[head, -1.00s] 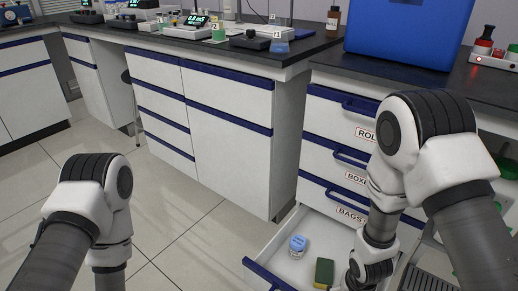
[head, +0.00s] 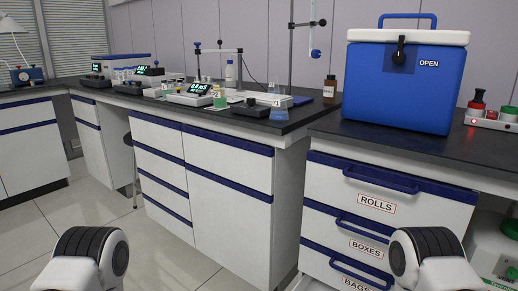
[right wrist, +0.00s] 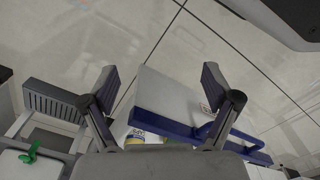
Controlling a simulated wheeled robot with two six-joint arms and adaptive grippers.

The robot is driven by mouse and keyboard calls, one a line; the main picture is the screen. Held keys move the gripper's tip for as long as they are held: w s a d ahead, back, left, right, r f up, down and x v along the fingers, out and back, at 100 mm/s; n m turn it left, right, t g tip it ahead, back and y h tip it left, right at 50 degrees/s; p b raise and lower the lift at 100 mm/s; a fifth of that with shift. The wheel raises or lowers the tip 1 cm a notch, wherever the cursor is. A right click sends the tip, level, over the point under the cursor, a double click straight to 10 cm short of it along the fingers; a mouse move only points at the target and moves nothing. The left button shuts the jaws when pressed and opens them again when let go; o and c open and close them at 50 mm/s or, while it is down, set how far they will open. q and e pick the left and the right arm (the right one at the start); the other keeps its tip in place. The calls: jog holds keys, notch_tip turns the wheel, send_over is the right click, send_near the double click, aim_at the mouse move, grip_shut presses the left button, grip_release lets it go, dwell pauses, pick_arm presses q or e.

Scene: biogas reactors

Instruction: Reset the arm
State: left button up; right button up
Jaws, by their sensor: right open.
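My right gripper (right wrist: 158,82) shows in the right wrist view with its two grey fingers spread wide apart. Nothing is held between them. Behind and below the fingers is a white and blue drawer-like part (right wrist: 172,97). A small piece with blue and yellow (right wrist: 136,136) shows low between the fingers, partly hidden by the gripper. In the head view only the upper joints of my two arms show, at the bottom left and bottom right. My left gripper is out of view.
A drawer cabinet labelled ROLLS (head: 376,204), BOXES and BAGS stands at the right. A blue cooler box (head: 395,95) with a white lid sits on the counter above it. A red-lit device (head: 495,118) stands beside the cooler. Tiled floor is clear at left.

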notch_tip(320, 180, up, 35)
jog(key=p, duration=3.2)
jog(key=shift+f+p, duration=0.15)
jog(key=shift+p, duration=0.2)
jog(key=shift+o, duration=0.6)
